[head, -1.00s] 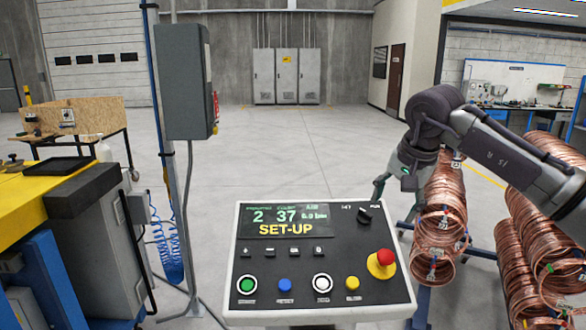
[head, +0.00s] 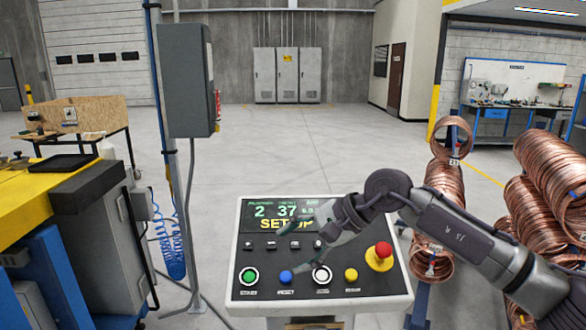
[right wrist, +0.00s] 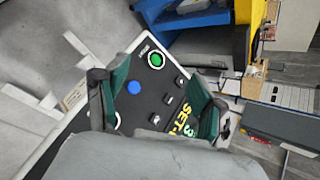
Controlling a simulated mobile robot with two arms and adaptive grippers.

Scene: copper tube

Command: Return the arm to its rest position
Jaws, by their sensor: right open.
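My right arm (head: 445,225) comes in from the right, and my right gripper (head: 300,234) is in front of the control panel (head: 250,296), hiding part of its display. In the right wrist view the gripper (right wrist: 158,88) has its two green-lined fingers apart, with nothing between them but the panel behind. The display reads SET-UP. The panel carries a green button (head: 249,276), a blue button (head: 286,278), a white button, a yellow button and a red emergency knob (head: 383,251). I cannot tell whether the gripper touches the panel. My left gripper is not in view.
Copper tube coils (head: 440,180) hang on a rack at the right, with more coils (head: 545,185) beyond my arm. A grey box on a post (head: 186,80) and a yellow-topped bench (head: 35,185) stand at the left. The floor behind the panel is clear.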

